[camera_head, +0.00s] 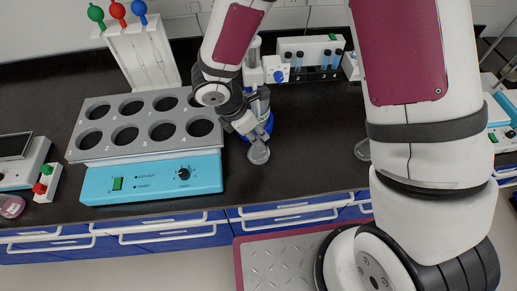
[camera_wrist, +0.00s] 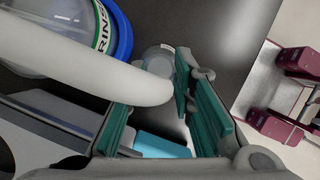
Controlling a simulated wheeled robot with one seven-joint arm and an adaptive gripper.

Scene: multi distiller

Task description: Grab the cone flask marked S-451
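A small clear glass flask (camera_head: 259,153) stands on the black bench just below my gripper (camera_head: 247,134) in the head view. In the wrist view, what looks like the same clear glass (camera_wrist: 158,58) shows near the tip of the right finger, partly hidden by a white curved piece. My gripper (camera_wrist: 153,92) is open, its two teal pads well apart. I cannot tell whether it touches the glass. Another clear glass piece (camera_head: 362,150) is partly hidden behind my arm. No S-451 mark is readable.
A blue-ringed rinse bottle (camera_wrist: 118,30) is close beside the fingers, and the white curved piece (camera_wrist: 90,68) crosses in front of them. A teal heating block (camera_head: 150,178) with several wells stands left. A tube rack (camera_head: 310,46) stands behind. The bench front edge is close.

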